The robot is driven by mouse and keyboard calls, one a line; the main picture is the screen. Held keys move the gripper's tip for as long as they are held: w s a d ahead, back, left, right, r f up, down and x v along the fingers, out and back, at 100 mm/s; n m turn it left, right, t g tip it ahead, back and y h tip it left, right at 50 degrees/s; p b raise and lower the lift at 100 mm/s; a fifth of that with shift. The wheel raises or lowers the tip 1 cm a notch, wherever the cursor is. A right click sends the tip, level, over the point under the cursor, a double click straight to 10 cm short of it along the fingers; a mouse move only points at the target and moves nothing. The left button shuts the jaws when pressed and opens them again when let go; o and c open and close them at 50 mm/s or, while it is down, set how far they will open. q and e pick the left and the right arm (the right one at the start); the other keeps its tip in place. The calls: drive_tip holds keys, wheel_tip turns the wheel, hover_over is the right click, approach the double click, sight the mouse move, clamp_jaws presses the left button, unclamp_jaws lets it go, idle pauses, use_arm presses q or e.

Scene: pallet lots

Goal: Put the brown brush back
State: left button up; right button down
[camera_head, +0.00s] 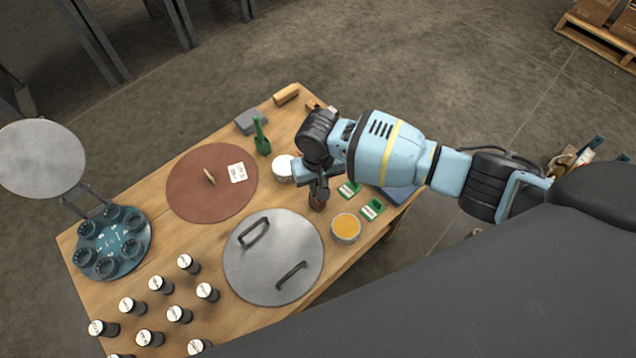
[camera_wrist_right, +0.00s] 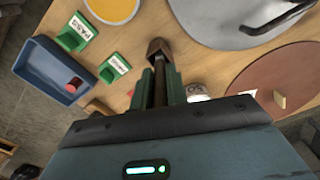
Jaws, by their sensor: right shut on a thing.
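My right gripper (camera_head: 319,190) reaches over the table's right part and is shut on the brown brush (camera_head: 317,203). In the right wrist view the brush (camera_wrist_right: 159,48) sits between the fingers, its wider brown end pointing away from the gripper. Its handle is partly hidden by the fingers. My left gripper is not in view.
The wooden table (camera_head: 205,262) holds a two-handled grey plate (camera_head: 272,275), a reddish-brown disc (camera_head: 200,200), a yellow-filled tin (camera_head: 345,228), green PASS holders (camera_head: 372,208), a white tin (camera_head: 282,170), a green brush (camera_head: 262,140) and several black-bodied bottles (camera_head: 187,263). A blue tray (camera_wrist_right: 42,68) holds a red piece.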

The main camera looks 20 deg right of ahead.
drive_tip(key=shift+f, duration=0.15)
drive_tip(key=c, duration=1.5)
unclamp_jaws()
drive_tip(key=shift+o, duration=0.6)
wheel_tip(320, 180, up, 11)
drive_tip(key=p, duration=0.3)
drive_tip(key=shift+f, duration=0.15)
drive_tip(key=shift+r+p, duration=0.35)
drive_tip(key=shift+r, duration=0.5)
